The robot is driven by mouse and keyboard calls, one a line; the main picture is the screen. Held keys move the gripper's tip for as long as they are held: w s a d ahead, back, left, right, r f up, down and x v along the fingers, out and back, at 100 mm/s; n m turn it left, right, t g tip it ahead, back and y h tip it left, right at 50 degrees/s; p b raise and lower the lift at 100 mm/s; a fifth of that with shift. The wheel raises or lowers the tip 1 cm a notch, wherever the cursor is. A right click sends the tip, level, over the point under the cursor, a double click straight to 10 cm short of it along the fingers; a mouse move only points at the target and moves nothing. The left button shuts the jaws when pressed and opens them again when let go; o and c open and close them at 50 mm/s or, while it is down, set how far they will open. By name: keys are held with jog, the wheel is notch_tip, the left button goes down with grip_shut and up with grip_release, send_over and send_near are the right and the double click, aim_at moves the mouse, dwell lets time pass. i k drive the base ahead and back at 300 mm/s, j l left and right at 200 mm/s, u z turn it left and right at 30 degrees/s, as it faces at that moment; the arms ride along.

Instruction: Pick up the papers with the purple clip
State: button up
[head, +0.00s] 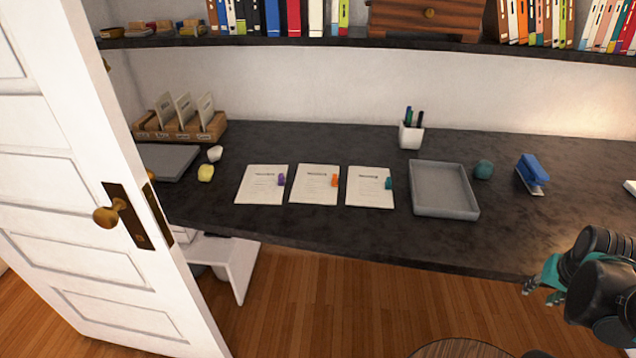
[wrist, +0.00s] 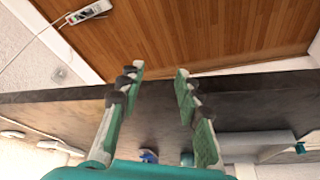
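The papers with the purple clip (head: 262,185) lie flat on the dark desk, leftmost of three paper stacks in the head view. The purple clip (head: 281,180) sits on their right edge. The papers with the orange clip (head: 315,184) and those with the teal clip (head: 369,187) lie to their right. My gripper (head: 541,289) is at the lower right, in front of the desk edge and far from the papers. In the wrist view my gripper (wrist: 160,82) has its two fingers spread apart with nothing between them.
A pen cup (head: 411,135) is behind. An open white door (head: 75,200) stands at left. The desk front (head: 330,226) is clear.

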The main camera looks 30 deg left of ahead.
aim_at(261, 184)
jog(key=k+u, duration=0.35)
jog(key=k+j+u, duration=0.1)
jog(key=u, duration=0.3)
jog(key=i+l+u, duration=0.1)
jog(key=u, duration=0.3)
jog(key=l+u, duration=0.35)
jog(key=i+l+u, duration=0.1)
jog(key=u, duration=0.3)
jog(key=l+u, duration=0.25)
jog(key=u, duration=0.15)
